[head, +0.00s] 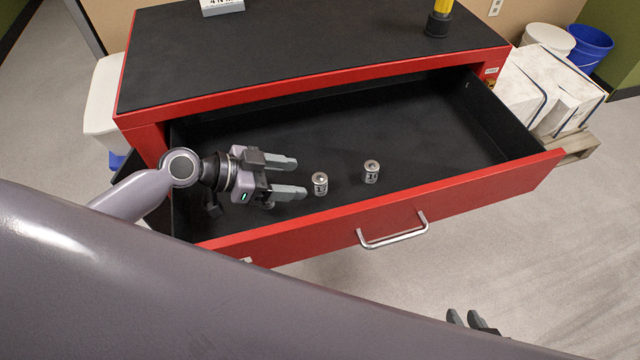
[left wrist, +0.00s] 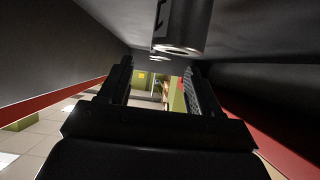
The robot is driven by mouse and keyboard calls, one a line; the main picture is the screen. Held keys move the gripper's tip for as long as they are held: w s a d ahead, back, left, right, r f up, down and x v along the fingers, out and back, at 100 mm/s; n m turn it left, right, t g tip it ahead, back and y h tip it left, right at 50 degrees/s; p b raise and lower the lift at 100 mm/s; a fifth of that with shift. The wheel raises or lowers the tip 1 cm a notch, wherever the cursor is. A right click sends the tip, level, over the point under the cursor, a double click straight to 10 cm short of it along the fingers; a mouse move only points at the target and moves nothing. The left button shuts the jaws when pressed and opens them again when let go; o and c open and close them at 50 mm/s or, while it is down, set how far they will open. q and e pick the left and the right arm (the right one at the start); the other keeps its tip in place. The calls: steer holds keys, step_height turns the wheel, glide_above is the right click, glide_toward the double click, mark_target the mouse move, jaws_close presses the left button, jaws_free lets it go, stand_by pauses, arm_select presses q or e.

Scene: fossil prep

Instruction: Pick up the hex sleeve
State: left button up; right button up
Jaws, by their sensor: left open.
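Two small silver metal cylinders with dark printed marks stand upright on the floor of the open drawer. The nearer one (head: 320,184) is just off my left fingertips, and the other (head: 371,172) stands farther right. Either could be the hex sleeve; I cannot tell which. My left gripper (head: 299,178) is open and empty, low in the drawer, pointing right. In the left wrist view, a metal cylinder (left wrist: 182,27) shows large at the top, not between the fingers (left wrist: 157,84). My right gripper (head: 466,319) shows only its dark fingertips at the bottom, the rest hidden behind my arm.
The red drawer (head: 480,201) is pulled out and otherwise bare, with raised walls around it. The black cabinet top (head: 290,45) overhangs its back. A yellow-and-black tool (head: 438,24) stands on top. White blocks (head: 535,85) and buckets stand at the right.

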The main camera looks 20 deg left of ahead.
mark_target(324, 179)
arm_select(q)
steer(key=x, duration=0.5)
steer(key=shift+w+d, duration=0.25)
steer(key=shift+w, duration=0.05)
steer(key=shift+c, duration=0.3)
steer(key=c, duration=1.1)
